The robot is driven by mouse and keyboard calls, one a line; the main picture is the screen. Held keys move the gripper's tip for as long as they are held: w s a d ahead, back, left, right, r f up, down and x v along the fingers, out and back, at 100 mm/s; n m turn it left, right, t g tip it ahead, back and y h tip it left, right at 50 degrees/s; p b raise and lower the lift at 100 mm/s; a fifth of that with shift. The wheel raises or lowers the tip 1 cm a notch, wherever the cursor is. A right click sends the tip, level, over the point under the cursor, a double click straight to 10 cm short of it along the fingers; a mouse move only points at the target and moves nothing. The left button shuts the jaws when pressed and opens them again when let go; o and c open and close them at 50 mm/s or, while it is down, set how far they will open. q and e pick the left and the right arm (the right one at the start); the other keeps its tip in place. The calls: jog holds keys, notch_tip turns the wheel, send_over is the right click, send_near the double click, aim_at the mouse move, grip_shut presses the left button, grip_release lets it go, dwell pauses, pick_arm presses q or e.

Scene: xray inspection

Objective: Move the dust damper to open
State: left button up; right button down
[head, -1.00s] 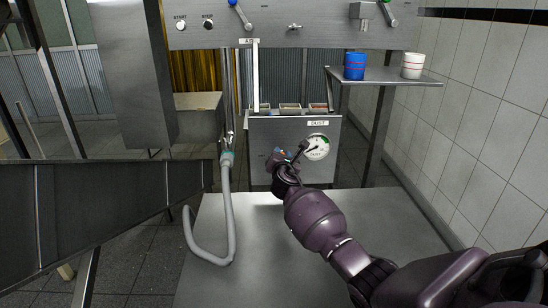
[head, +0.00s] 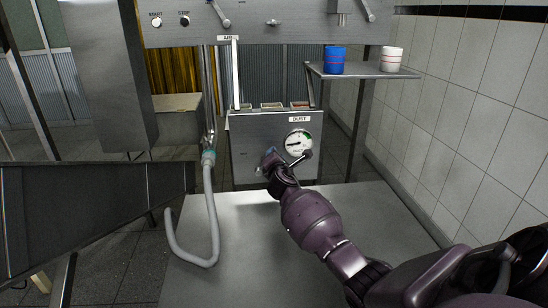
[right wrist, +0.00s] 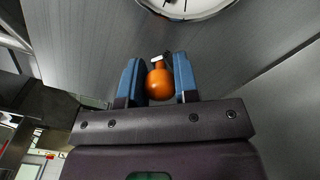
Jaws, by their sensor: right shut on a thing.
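The dust panel is a grey metal box (head: 244,136) with a DUST label and a round white gauge (head: 299,142), whose needle points left. My right gripper (head: 269,157) is in front of this panel, just below and left of the gauge. In the right wrist view its blue fingers (right wrist: 159,80) are shut on an orange knob (right wrist: 160,84), which appears to be the damper's handle. The gauge rim (right wrist: 188,8) shows at the top there. My gripper hides most of the damper in the head view. My left gripper is not in view.
A grey hose (head: 213,220) hangs left of the panel and curls over the bare metal table (head: 250,270). A blue cup (head: 334,60) and a white cup (head: 391,59) stand on a shelf (head: 365,71) at upper right. A tiled wall (head: 470,110) bounds the right.

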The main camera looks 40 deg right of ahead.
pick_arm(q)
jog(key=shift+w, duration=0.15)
pick_arm(e)
jog(key=shift+f, duration=0.1)
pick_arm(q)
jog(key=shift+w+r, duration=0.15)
pick_arm(e)
jog(key=c, duration=0.9)
grip_release()
jog(key=shift+o, duration=0.2)
jog(key=shift+s, duration=0.1)
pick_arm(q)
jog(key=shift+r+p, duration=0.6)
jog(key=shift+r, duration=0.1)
pick_arm(e)
jog(key=v, duration=1)
jog(key=shift+s, duration=0.3)
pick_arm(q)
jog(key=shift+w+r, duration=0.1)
pick_arm(e)
jog(key=shift+a, duration=0.15)
